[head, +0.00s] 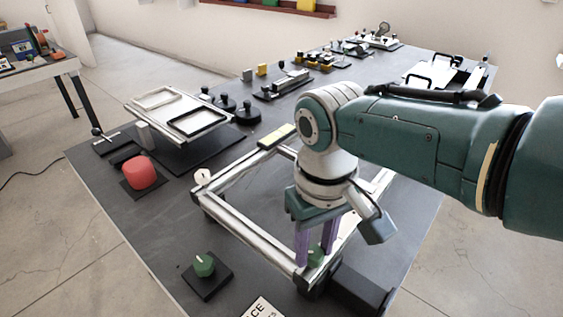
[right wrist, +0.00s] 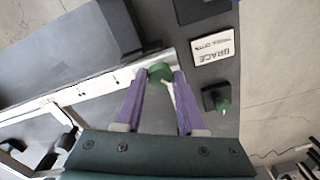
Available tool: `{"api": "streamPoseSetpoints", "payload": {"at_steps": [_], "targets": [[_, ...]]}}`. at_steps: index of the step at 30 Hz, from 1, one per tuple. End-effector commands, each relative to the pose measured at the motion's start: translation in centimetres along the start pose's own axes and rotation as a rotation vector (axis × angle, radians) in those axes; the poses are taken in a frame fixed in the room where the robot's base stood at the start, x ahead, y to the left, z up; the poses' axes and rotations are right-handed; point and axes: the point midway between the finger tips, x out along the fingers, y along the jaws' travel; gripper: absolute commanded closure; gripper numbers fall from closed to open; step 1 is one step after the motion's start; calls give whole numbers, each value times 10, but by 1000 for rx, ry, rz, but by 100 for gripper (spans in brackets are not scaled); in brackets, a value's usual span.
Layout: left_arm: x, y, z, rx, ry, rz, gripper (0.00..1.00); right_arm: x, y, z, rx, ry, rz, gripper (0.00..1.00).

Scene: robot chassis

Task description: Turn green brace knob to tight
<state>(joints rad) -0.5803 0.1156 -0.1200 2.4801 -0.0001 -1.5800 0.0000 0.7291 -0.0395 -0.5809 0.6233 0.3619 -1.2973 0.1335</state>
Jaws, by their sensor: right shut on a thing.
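A green knob (head: 316,257) sits at the near corner of a silver rectangular frame (head: 250,236) on the dark table. My right gripper (head: 314,262) points down over this corner, its two purple fingers on either side of the knob. In the right wrist view the knob (right wrist: 158,71) lies between the purple fingertips, and the gripper is shut on it. The fingers partly hide the knob in the head view, and I cannot read its turn angle. A label card reading BRACE (right wrist: 212,48) lies close by. My left gripper is not in view.
A second green knob (head: 203,264) stands on a black square base left of the frame. A red rounded block (head: 142,173) and a raised tray (head: 177,134) lie farther left. A dark box (head: 358,290) stands right of the corner. Several small fixtures fill the far table.

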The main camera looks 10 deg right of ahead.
Motion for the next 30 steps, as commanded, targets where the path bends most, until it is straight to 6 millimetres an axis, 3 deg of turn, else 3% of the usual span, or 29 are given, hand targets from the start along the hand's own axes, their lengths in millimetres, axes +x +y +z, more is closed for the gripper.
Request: {"api": "streamPoseSetpoints", "payload": {"at_steps": [10, 27, 28, 30], "targets": [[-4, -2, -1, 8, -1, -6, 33, -2, -1, -1, 149, 0, -2, 100], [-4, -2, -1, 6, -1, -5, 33, -2, -1, -1, 178, 0, -3, 100], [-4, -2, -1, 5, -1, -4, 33, -2, -1, -1, 177, 0, -3, 59], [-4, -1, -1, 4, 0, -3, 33, -1, -1, -1, 177, 1, -2, 51]]}}
